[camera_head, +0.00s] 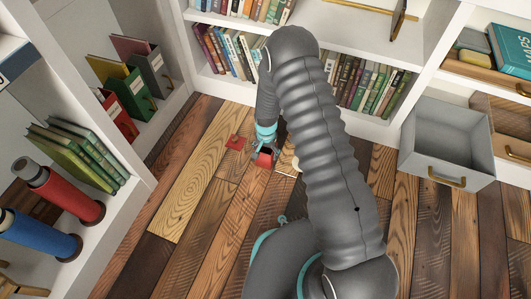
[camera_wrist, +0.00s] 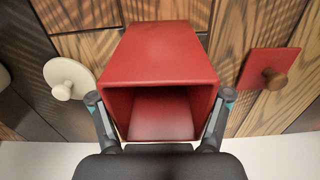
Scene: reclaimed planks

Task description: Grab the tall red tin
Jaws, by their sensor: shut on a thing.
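The red tin (camera_wrist: 160,55) is a square-sided, open-mouthed box. It fills the middle of the wrist view, its dark open mouth facing the camera. My gripper (camera_wrist: 160,100) has one finger against each side of the tin near its mouth and is shut on it. In the head view the tin (camera_head: 264,159) shows small below my gripper (camera_head: 266,146), partly hidden by it. I cannot tell whether the tin touches the floor. A flat square red lid (camera_wrist: 268,70) with a wooden knob lies apart from the tin, to its right in the wrist view.
A round cream lid (camera_wrist: 68,78) with a knob lies left of the tin in the wrist view. Plank floor (camera_head: 190,205) is clear at left. Bookshelves stand at the back and left. A grey drawer box (camera_head: 445,150) stands at right.

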